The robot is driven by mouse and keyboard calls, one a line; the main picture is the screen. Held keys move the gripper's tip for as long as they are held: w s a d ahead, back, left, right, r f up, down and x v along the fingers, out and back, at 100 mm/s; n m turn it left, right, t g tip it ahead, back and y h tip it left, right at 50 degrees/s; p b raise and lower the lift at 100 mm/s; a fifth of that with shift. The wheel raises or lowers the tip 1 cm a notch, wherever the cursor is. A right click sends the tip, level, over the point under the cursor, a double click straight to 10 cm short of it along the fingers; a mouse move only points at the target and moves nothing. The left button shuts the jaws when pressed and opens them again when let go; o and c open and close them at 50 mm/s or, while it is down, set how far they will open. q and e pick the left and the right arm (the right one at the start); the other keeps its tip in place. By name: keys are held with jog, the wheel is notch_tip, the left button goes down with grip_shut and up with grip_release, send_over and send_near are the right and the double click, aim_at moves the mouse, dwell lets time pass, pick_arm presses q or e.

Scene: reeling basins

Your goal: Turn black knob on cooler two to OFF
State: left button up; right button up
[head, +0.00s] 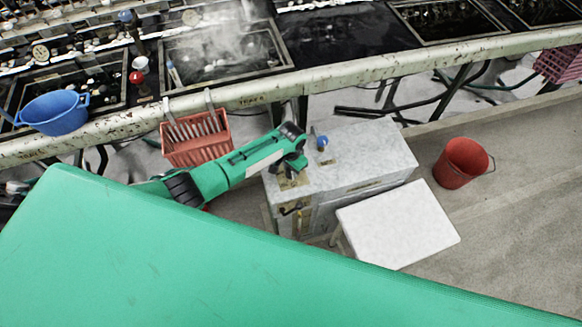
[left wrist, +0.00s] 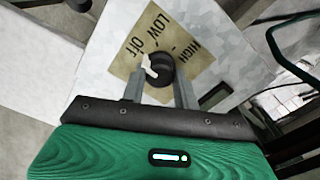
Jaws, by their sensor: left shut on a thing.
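The cooler is a grey-white box (head: 350,150) in the middle of the head view. Its top carries a tan label plate (left wrist: 185,30) marked LOW, OFF and HIGH, which also shows in the head view (head: 290,183). The black knob (left wrist: 162,68) sits on this plate, with a white pointer at its left side, close to the word OFF. My left gripper (left wrist: 157,82) is shut on the knob, one finger on either side. In the head view my left gripper (head: 293,168) covers the knob. My right gripper is not in view.
A blue-topped fitting (head: 322,144) stands on the cooler near the gripper. A white stool (head: 397,225) is in front of it and a red bucket (head: 462,163) to its right. A red basket (head: 196,138) hangs from the basin rail (head: 350,75) behind.

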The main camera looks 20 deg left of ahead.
aim_at(291, 171)
pick_arm(q)
jog(key=o, duration=1)
jog(key=shift+c, duration=0.2)
notch_tip(291, 171, up, 14)
jog(key=b, duration=0.1)
jog(key=shift+f, duration=0.1)
